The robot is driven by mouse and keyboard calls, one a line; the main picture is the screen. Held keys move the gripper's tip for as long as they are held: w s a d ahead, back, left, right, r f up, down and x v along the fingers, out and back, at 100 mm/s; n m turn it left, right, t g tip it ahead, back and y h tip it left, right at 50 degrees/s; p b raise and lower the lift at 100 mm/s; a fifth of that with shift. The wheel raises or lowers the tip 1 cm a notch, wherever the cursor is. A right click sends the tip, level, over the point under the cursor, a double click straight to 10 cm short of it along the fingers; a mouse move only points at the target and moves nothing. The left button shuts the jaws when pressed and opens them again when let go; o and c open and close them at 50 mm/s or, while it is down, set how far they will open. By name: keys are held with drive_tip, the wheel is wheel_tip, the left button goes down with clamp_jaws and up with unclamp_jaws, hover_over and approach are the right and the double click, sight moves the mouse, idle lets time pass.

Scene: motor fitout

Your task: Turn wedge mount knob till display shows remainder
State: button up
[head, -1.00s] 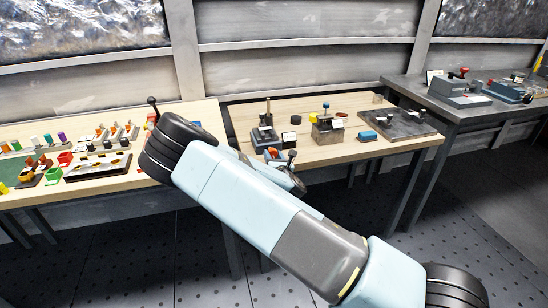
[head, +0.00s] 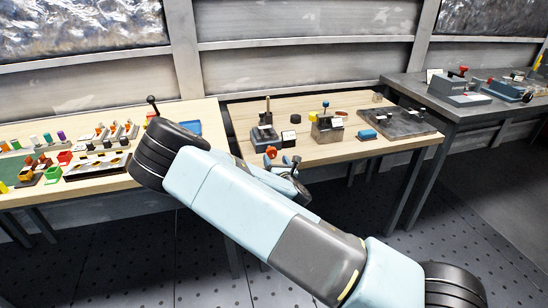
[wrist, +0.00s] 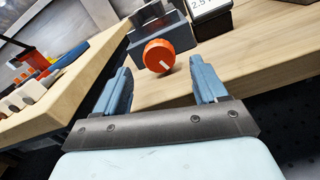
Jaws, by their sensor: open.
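An orange-red round knob (wrist: 160,56) with a white pointer mark sits on the front of a blue-grey housing (wrist: 158,28) in the wrist view. It also shows as a small red spot in the head view (head: 270,152), near the middle table's front edge. My gripper (wrist: 161,67) is open, with one blue-grey finger on each side of the knob's line and nothing held. The knob appears beyond the fingertips, and I see no contact. A dark box with a white panel (wrist: 206,6) stands right of the housing; its figures are cut off, reading roughly "2.5".
The middle wooden table (head: 310,155) carries several small fixtures and a dark plate (head: 405,122). The left table (head: 100,178) holds many coloured parts, and its edge (wrist: 85,75) lies close left of my gripper. A blue tray (head: 186,128) lies behind my arm.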

drive_tip(key=v, duration=0.9)
drive_tip(key=shift+s, duration=0.3)
